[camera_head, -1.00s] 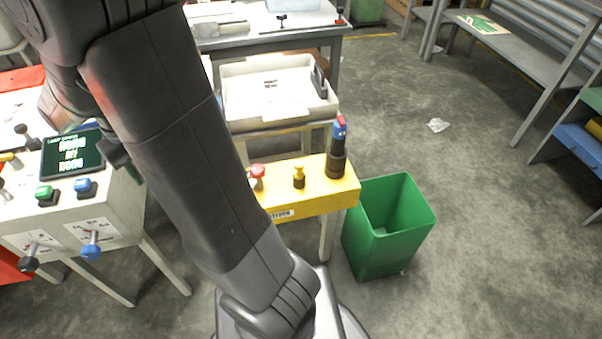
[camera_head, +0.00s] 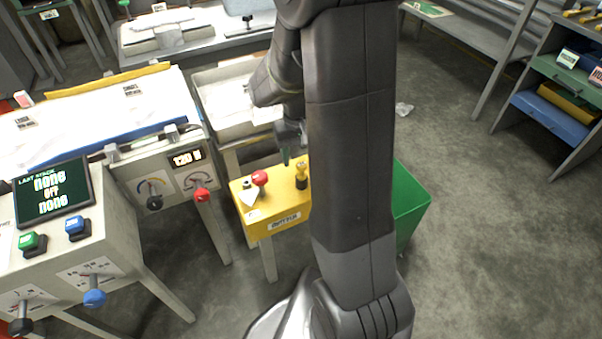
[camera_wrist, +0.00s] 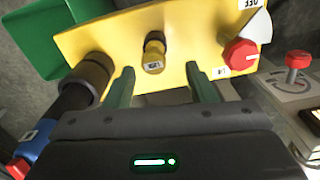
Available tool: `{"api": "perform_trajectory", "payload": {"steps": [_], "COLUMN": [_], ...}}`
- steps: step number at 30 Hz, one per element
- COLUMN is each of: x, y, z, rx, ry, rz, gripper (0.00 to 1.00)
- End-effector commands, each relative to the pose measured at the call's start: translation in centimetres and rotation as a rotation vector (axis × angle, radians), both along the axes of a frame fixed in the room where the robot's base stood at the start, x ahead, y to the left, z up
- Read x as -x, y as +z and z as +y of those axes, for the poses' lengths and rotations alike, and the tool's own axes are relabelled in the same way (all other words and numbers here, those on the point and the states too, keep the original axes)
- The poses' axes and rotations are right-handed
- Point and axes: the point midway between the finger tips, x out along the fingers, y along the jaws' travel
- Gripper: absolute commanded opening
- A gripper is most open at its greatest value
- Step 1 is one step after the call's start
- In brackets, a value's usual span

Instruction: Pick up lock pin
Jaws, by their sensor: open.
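The lock pin appears to be the small yellow knob on a dark collar (camera_head: 301,176), upright on the yellow stand (camera_head: 285,212). In the wrist view the yellow pin (camera_wrist: 154,52), with a small label, shows beyond and between my fingers. My gripper (camera_wrist: 160,84) is open, its two green fingers apart with nothing between the tips. The pin looks clear of both fingers. In the head view my gripper (camera_head: 288,140) hangs just behind the stand, partly hidden by my arm.
A red knob (camera_wrist: 240,54) stands right of the pin, and a dark cylinder (camera_wrist: 88,78) left of it. A green bin (camera_head: 408,205) stands beside the stand. A white tray (camera_head: 215,78) lies behind it. A control console (camera_head: 75,250) is at the left.

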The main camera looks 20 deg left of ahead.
Motion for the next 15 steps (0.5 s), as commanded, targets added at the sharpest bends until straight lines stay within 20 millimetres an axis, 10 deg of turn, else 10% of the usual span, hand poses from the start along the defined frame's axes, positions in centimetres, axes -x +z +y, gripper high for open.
{"api": "perform_trajectory", "payload": {"steps": [15], "x": [-0.1], "y": [-5.6], "z": [-0.3], "rx": [0.0], "ry": [0.0], "rz": [0.0], "gripper": [0.51]}}
